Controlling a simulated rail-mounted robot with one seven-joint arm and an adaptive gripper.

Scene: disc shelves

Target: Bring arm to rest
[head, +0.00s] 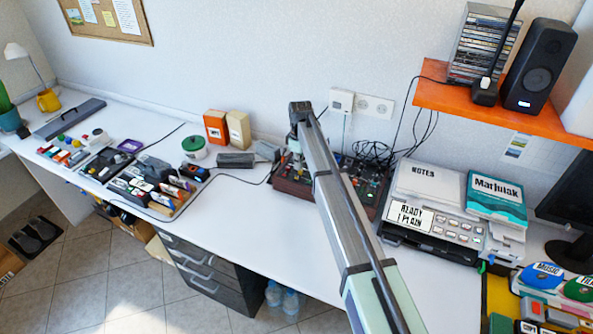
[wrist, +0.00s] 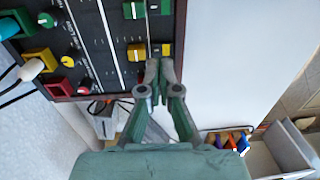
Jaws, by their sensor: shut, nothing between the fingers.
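My arm (head: 340,200) reaches from the bottom right of the head view over the white desk (head: 265,210), toward the wall. Its wrist end (head: 300,112) is above a control panel with knobs (head: 368,185). My gripper (wrist: 158,72) shows in the wrist view with its fingertips together and nothing between them. In that view the fingertips overlap the edge of the panel (wrist: 95,50), beside a yellow slider cap. I cannot tell the height of the fingertips over the panel. In the head view the fingers are too small to make out.
A printer (head: 440,210) with a teal book (head: 496,200) stands right of my arm. An orange shelf (head: 490,105) with a speaker (head: 538,65) juts out above. The front middle desk is clear.

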